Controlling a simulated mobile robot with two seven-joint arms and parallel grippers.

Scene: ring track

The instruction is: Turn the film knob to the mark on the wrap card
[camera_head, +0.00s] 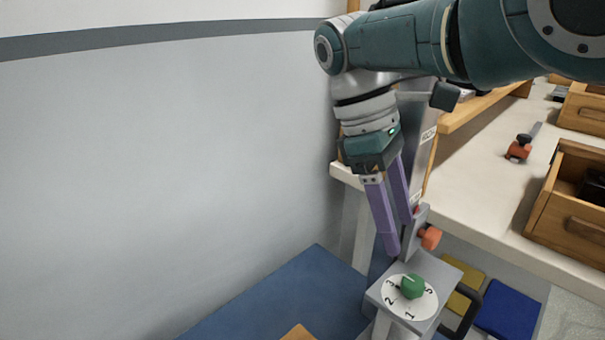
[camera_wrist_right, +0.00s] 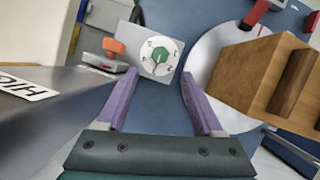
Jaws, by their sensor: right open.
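The green film knob (camera_head: 412,287) sits on a white numbered dial (camera_head: 394,305) on top of a grey block. The right wrist view also shows the knob (camera_wrist_right: 161,55) and the dial (camera_wrist_right: 147,56), just beyond the fingertips. My right gripper (camera_head: 398,236) is open and empty, pointing down, above and slightly left of the knob. In the right wrist view its two purple fingers (camera_wrist_right: 160,77) are spread, apart from the knob. I cannot make out a wrap card or its mark in either view. My left gripper is out of view.
An orange knob (camera_head: 430,238) is on the grey upright beside the dial block. A bench with wooden drawers (camera_head: 572,205) stands at the right. A wooden box (camera_wrist_right: 240,75) stands on a round grey plate (camera_wrist_right: 202,55) in the right wrist view. A plain wall is at the left.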

